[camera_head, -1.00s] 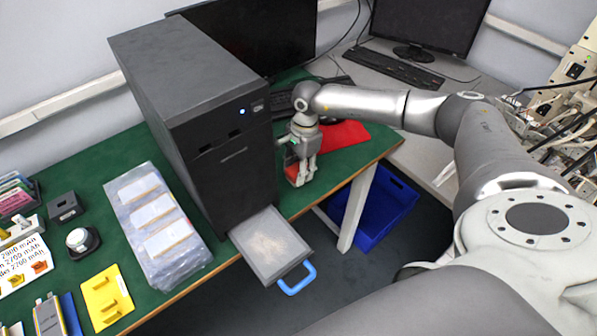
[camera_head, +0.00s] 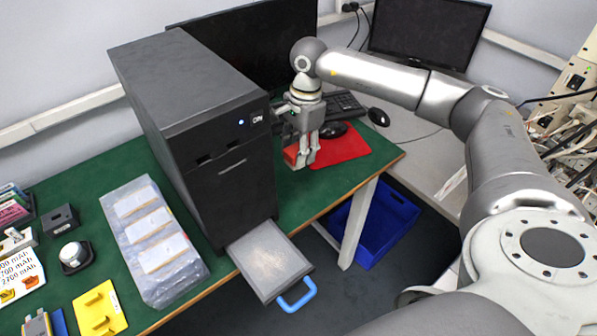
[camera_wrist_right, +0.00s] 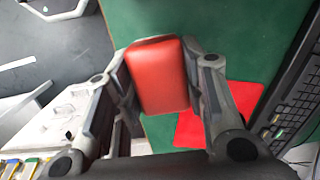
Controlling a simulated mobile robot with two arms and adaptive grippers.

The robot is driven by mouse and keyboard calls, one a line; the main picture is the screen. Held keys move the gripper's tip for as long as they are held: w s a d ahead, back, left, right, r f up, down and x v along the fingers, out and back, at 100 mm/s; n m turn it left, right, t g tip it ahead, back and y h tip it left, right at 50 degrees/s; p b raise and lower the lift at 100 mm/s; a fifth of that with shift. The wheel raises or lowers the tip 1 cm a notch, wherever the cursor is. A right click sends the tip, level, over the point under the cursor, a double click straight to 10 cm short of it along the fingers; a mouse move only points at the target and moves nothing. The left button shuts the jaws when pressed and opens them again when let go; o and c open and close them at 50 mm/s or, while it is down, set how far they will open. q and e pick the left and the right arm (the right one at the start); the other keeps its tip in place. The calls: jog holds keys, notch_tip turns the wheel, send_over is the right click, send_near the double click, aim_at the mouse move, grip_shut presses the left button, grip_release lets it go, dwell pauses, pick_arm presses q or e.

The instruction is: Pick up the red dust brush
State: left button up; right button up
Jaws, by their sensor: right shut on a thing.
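The red dust brush (camera_head: 291,154) is held in my right gripper (camera_head: 307,160), beside the right side of the black tower machine. In the right wrist view the red brush body (camera_wrist_right: 158,76) sits between the two fingers of the right gripper (camera_wrist_right: 160,85), with a finger on each side of it. The brush appears raised above the green table; its bristles cannot be made out. My left gripper is not in any view.
The black tower (camera_head: 215,150) stands left of the gripper, its tray (camera_head: 268,262) with a blue handle pulled out. A red mat (camera_head: 345,146) with a mouse (camera_head: 332,130) and a keyboard (camera_head: 345,104) lie behind. A blue bin (camera_head: 385,222) is on the floor.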

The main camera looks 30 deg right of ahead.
notch_tip(320, 180, up, 16)
jog(key=b, duration=0.1)
